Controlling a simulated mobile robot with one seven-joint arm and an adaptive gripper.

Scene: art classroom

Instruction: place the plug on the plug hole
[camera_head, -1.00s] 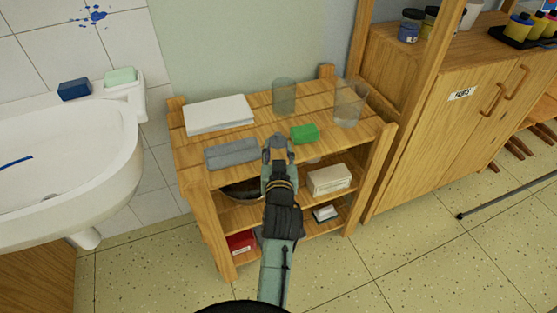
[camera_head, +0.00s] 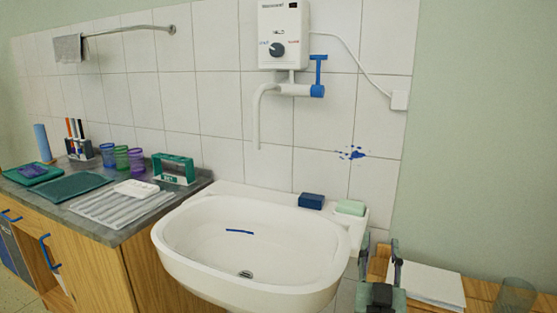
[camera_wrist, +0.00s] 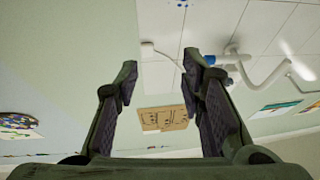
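The plug hole (camera_head: 245,274) is a small dark metal drain in the bottom of the white sink (camera_head: 185,275), near its front. I cannot make out a plug in either current view. My gripper (camera_head: 381,252) is at the lower right of the head view, to the right of the sink and in front of the wooden shelf. Its two fingers point up and stand apart. In the wrist view my gripper (camera_wrist: 160,80) is open, with nothing between the fingers.
A blue block (camera_head: 311,201) and a pale green soap (camera_head: 350,207) sit on the sink's back right rim. A water heater (camera_head: 284,35) with a spout (camera_head: 257,115) hangs above. White paper (camera_head: 425,285) and a glass (camera_head: 515,295) are on the shelf. A cluttered counter (camera_head: 125,230) stands left.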

